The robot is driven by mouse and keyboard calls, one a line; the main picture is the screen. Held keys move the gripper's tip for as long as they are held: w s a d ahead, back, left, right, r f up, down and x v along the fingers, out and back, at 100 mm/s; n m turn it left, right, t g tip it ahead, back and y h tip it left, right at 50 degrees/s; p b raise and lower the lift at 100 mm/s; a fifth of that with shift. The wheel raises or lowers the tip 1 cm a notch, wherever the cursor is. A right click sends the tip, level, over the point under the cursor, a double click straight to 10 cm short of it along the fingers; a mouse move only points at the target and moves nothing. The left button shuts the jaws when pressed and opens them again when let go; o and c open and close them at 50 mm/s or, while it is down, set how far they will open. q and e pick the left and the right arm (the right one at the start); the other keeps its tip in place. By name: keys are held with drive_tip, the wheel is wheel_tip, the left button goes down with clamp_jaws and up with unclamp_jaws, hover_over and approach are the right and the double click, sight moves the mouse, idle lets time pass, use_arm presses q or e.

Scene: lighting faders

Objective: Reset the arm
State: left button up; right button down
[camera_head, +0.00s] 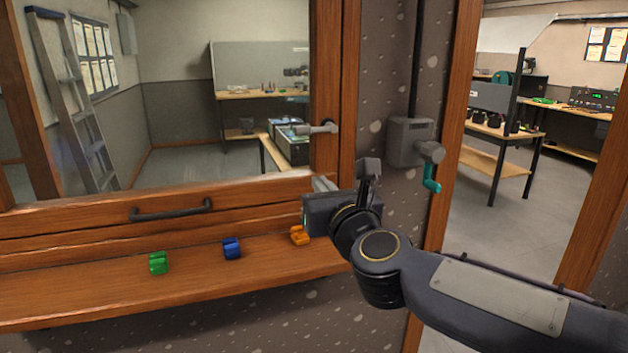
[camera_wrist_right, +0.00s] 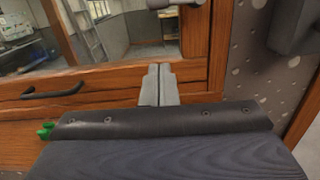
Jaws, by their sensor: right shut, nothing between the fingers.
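My right arm comes in from the right in the head view. My right gripper (camera_head: 322,185) points at the window's lower wooden frame, up and to the right of the orange fader knob. In the right wrist view, its two grey fingers (camera_wrist_right: 159,85) are together with nothing between them. The orange knob (camera_head: 300,236), blue knob (camera_head: 232,248) and green knob (camera_head: 158,263) sit in a row on the wooden ledge. A green piece (camera_wrist_right: 45,131) shows at the left in the wrist view. My left gripper is in neither view.
The ledge (camera_head: 90,296) runs below the window. A dark bar handle (camera_head: 172,211) is on the sash, and a grey lever (camera_head: 317,129) is on the frame. A grey box with a teal-handled crank (camera_head: 432,185) is on the wall right of my gripper. An opening lies farther right.

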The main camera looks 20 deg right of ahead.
drive_tip(key=s+d+f+n+g+y+p, duration=0.1)
drive_tip(key=s+f+n+g, duration=0.5)
drive_tip(key=s+f+n, duration=0.6)
drive_tip(key=s+d+f+n+g+y+p, duration=0.2)
drive_tip(key=s+f+n+g, duration=0.5)
drive_tip(key=n, duration=1.5)
drive_tip(key=s+f, duration=0.5)
drive_tip(key=s, duration=0.2)
drive_tip(key=shift+s+d+f+p, duration=0.2)
drive_tip(key=shift+s+d+p, duration=0.1)
drive_tip(key=shift+s+d, duration=0.1)
